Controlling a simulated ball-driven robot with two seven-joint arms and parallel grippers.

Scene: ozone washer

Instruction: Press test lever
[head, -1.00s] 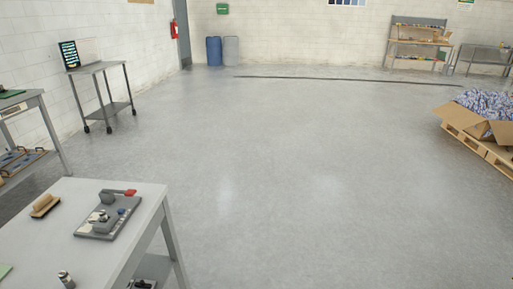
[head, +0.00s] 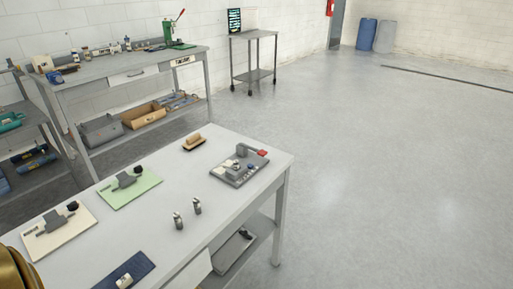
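A grey fixture (head: 240,167) lies on the near white table, close to its far right corner. It carries a grey lever with a red tip (head: 262,153), which lies low over the plate. A green press (head: 174,32) with a raised red handle (head: 181,14) stands on the back workbench. I cannot tell by label which one is the test lever. Neither of my grippers is in view.
The near table (head: 160,215) also holds a brush, a green mat (head: 130,188), a cream mat (head: 60,232), a blue mat (head: 124,272) and two small metal parts. A cart (head: 253,38) stands by the wall. The floor to the right is clear.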

